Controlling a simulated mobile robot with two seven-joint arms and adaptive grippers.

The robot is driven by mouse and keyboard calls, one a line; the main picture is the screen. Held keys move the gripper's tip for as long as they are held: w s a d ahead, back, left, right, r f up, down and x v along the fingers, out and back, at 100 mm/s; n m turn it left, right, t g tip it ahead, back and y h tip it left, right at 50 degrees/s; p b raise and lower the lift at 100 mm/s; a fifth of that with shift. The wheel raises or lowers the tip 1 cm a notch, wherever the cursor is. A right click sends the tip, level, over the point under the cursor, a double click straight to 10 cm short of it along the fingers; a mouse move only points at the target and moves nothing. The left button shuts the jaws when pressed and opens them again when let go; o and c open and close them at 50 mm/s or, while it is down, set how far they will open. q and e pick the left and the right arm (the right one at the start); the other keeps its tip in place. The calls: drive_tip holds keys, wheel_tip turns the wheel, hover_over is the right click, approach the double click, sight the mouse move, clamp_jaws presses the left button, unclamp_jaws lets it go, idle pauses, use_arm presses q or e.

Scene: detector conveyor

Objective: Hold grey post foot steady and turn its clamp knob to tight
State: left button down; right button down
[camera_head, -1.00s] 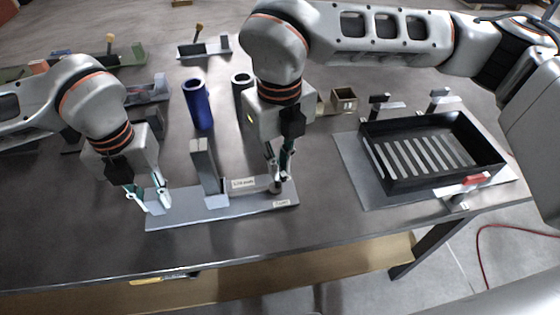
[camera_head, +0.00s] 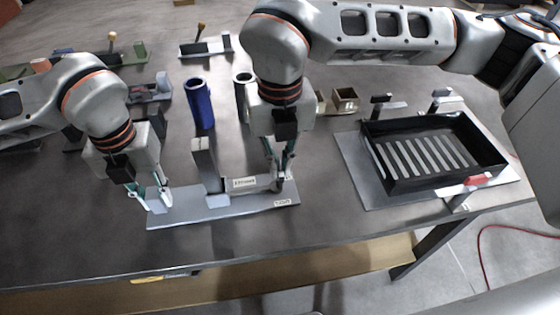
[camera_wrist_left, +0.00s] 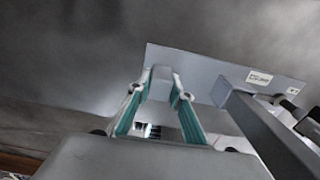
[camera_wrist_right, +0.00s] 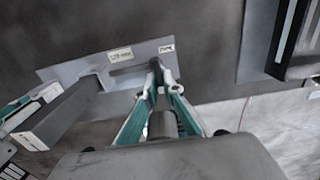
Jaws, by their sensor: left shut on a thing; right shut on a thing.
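The grey post foot (camera_head: 235,206) is a flat plate on the table with an upright square post (camera_head: 207,160) and two white labels. My right gripper (camera_head: 280,183) is shut on the clamp knob near the foot's right end. The right wrist view shows the dark cylindrical knob (camera_wrist_right: 162,124) between the fingers, partly hidden by them. The label (camera_head: 283,202) beside it is too small to read surely.
A black slotted tray (camera_head: 478,138) on a grey plate stands to the right. A blue cylinder (camera_head: 199,105) and a grey cylinder (camera_head: 241,92) stand behind the foot. Small open boxes (camera_head: 345,100) stand behind the right arm. The table front is clear.

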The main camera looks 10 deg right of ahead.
sight(280, 168)
drive_tip(key=c, duration=2.2)
unclamp_jaws()
wheel_tip(280, 168, up, 12)
use_arm(q)
drive_tip(key=c, duration=1.7)
unclamp_jaws()
